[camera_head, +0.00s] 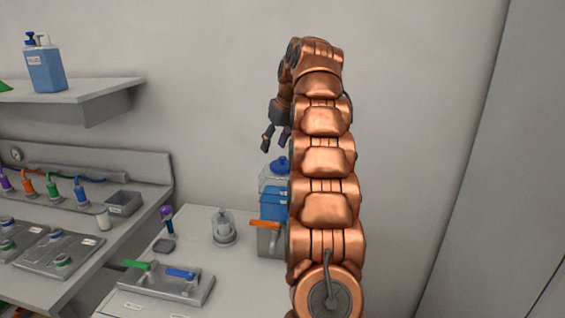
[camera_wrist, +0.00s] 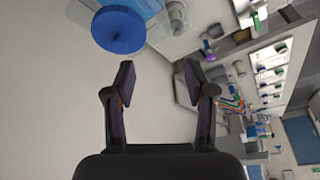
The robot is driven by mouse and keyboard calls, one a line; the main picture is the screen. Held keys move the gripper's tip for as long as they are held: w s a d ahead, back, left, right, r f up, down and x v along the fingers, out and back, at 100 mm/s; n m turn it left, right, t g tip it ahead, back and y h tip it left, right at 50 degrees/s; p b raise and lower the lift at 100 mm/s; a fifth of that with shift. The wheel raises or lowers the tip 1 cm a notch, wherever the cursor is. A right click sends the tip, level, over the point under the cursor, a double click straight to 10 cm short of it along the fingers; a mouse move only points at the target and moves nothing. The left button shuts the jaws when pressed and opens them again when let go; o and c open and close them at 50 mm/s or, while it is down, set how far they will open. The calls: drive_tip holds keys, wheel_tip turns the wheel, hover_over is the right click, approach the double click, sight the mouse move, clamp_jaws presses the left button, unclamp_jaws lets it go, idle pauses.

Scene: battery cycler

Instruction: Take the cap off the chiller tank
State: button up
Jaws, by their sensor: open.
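The chiller tank (camera_head: 272,203) stands on the bench, a clear box holding blue liquid. My arm hides its right side in the head view. Its blue cap (camera_head: 280,164) sits on top of the tank. In the wrist view the round blue cap (camera_wrist: 119,30) is at the upper left, beyond the left fingertip. My gripper (camera_head: 275,139) is open and empty, pointing down above the cap and a little to its left in the head view. In the wrist view, nothing lies between the fingertips of my gripper (camera_wrist: 160,73), and they are apart from the cap.
A valve with an orange handle (camera_head: 264,224) is in front of the tank. A clear round vessel (camera_head: 224,228) stands to its left. A plate with green and blue handles (camera_head: 166,281) lies at the front. A shelf (camera_head: 95,91) juts from the wall at upper left.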

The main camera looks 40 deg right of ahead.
approach(283, 157)
drive_tip(key=a+f, duration=0.1)
drive_tip(key=f, duration=0.1)
drive_tip(key=shift+b+x, duration=0.75)
drive_tip(key=shift+x, duration=0.5)
drive_tip(key=shift+w+d+f+b, duration=0.2)
drive_tip(key=shift+w+f+b, duration=0.15)
drive_tip(key=shift+f, duration=0.35)
drive_tip(key=shift+w+d+f+b, duration=0.2)
drive_tip(key=shift+w+f+b, duration=0.15)
drive_tip(key=shift+f, duration=0.4)
drive_tip(key=shift+w+f, duration=0.15)
drive_tip(key=shift+w, duration=0.1)
drive_tip(key=shift+x, duration=0.75)
drive_tip(key=c, duration=0.9)
drive_tip(key=shift+c, duration=0.2)
drive_tip(key=shift+w+r, duration=0.1)
drive_tip(key=shift+r, duration=0.2)
